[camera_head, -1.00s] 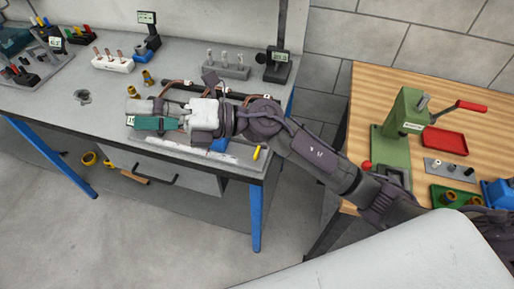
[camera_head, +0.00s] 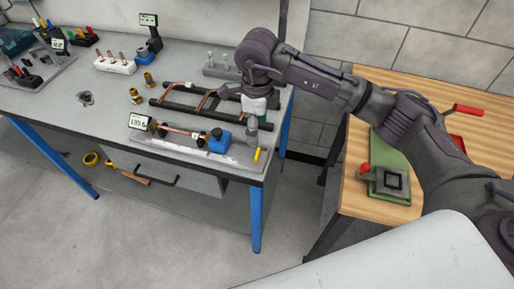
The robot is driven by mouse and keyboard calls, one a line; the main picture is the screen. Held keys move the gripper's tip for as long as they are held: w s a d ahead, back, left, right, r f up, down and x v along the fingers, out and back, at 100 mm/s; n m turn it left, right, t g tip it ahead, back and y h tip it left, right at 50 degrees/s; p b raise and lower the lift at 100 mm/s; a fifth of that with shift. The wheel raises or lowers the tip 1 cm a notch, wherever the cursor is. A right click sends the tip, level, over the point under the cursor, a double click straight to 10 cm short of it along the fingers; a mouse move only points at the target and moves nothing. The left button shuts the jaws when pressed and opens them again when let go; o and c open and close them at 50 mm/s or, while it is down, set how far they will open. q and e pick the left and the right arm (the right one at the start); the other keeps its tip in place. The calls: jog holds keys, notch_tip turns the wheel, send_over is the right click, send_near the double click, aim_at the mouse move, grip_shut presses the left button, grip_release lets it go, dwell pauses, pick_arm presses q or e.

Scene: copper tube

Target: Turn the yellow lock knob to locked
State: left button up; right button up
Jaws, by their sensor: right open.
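The yellow lock knob (camera_head: 257,155) is a small upright-looking stub at the right front end of a grey measuring fixture (camera_head: 180,147) on the grey bench. A copper tube (camera_head: 183,130) lies along the fixture, with a blue block (camera_head: 219,141) near its right end. My right gripper (camera_head: 256,119) points down above the fixture's right end. It is open, a little behind and above the knob, and appears apart from it. The fingers are small and partly overlap the fixture, so their exact gap is hard to see. My left gripper is not in view.
A black rack with bent copper tubes (camera_head: 187,103) stands just behind the fixture. A small display (camera_head: 138,121) stands at the fixture's left end. Brass fittings (camera_head: 137,95) lie to the left. A wooden table (camera_head: 350,187) with a green press base stands at the right.

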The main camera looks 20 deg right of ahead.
aim_at(257, 153)
notch_tip(257, 153, down, 10)
jog(key=p, duration=0.2)
jog(key=shift+f+p, duration=0.15)
jog(key=shift+p, duration=0.15)
jog(key=c, duration=1.1)
jog(key=shift+c, duration=0.2)
